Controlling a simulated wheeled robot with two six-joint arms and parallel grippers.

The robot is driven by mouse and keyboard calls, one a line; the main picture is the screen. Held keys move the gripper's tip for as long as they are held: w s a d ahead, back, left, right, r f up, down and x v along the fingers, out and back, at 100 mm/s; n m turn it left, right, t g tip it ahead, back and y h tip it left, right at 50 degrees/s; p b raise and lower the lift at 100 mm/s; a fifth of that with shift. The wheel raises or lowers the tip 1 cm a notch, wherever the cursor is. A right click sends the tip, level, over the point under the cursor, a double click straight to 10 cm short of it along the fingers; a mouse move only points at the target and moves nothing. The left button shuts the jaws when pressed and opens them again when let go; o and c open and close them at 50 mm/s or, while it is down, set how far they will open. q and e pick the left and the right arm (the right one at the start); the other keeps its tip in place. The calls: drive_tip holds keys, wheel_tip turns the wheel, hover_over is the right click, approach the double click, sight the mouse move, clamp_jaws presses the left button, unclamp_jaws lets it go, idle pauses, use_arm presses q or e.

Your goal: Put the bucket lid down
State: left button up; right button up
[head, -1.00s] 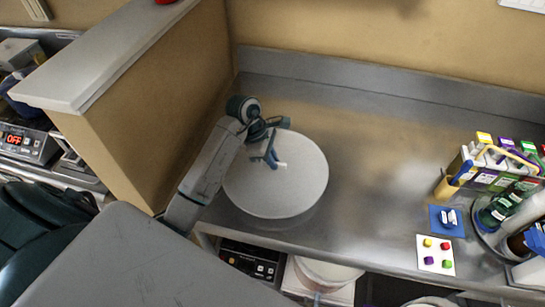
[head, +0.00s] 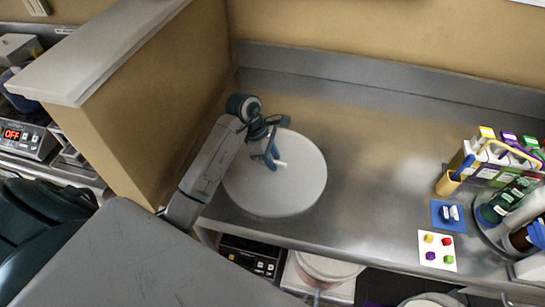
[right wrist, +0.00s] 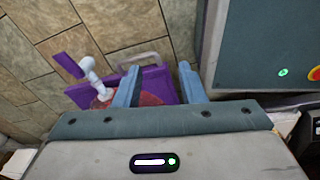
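The bucket lid (head: 290,195) is a round, off-white disc lying level over the left part of the steel counter, near the front edge. My left gripper (head: 273,161) is over the middle of the lid, its blue fingers close together at a small white piece there that looks like the lid's grip. It appears shut on the lid. Whether the lid fully rests on the counter is hard to tell. My right gripper (right wrist: 157,84) is open and empty in the right wrist view, its two blue fingers apart, away from the lid.
A tan partition (head: 150,115) stands left of the lid. At the right are a caddy of bottles (head: 500,165), a blue mat (head: 440,222) and a white card with colored cubes (head: 437,265). The middle counter is clear. A purple object (right wrist: 168,82) lies beyond my right gripper.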

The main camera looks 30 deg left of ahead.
use_arm(q)
drive_tip(key=shift+r+p, duration=0.45)
drive_tip(key=shift+p, duration=0.1)
drive_tip(key=shift+r+p, duration=0.4)
drive_tip(key=shift+p, duration=0.1)
drive_tip(key=shift+a+r+b, duration=0.45)
drive_tip(key=shift+a+b, duration=0.05)
drive_tip(key=shift+b, duration=0.6)
drive_tip(key=b+v, duration=0.1)
drive_tip(key=v, duration=0.4)
drive_tip(key=shift+s+a+r, duration=0.1)
drive_tip(key=shift+r, duration=0.2)
drive_tip(key=p+v, duration=0.2)
drive_tip(key=v, duration=0.2)
drive_tip(key=shift+s+r+p, duration=0.1)
drive_tip(key=shift+r+p, duration=0.2)
drive_tip(key=shift+p, duration=0.1)
